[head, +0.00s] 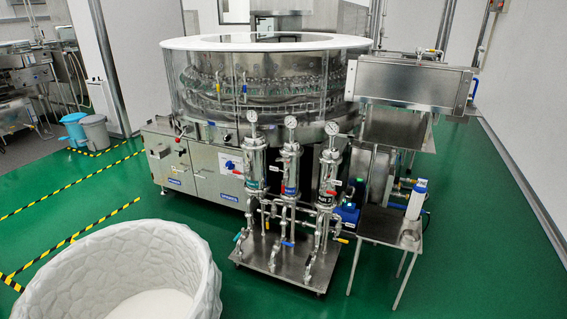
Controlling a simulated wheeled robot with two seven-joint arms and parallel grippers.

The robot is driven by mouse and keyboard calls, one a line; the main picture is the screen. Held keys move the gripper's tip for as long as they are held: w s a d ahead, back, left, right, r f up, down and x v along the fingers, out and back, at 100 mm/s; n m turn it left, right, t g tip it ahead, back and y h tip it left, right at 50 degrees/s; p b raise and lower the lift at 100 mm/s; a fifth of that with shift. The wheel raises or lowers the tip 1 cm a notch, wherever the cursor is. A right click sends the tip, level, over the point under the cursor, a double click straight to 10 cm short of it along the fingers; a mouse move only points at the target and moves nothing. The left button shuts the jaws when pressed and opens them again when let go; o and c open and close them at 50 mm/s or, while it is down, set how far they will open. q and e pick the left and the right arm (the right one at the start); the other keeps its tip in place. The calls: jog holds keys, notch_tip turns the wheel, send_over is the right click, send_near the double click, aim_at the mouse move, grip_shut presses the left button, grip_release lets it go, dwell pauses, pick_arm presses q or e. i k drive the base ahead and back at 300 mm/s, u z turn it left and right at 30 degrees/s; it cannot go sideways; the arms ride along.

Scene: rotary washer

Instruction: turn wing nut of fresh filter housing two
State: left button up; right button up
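Three upright steel filter housings stand in a row on a wheeled steel cart (285,265) in the middle of the view: a left one (254,167), a middle one (290,170) and a right one (327,175). Each has a round gauge on top and a small coloured label. The labels are too small to read, so I cannot tell for sure which is fresh filter housing two. The wing nuts are too small to make out. Neither of my grippers shows in the head view.
The rotary washer (260,85) stands right behind the housings. A small steel table (378,225) with a white cylinder (416,200) is at the right. A white textured tub (125,265) fills the front left. Green floor (480,260) is clear at the right.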

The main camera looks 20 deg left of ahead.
aim_at(285, 158)
jog(key=z, duration=0.65)
jog(key=i, duration=1.75)
jog(key=u, duration=2.7)
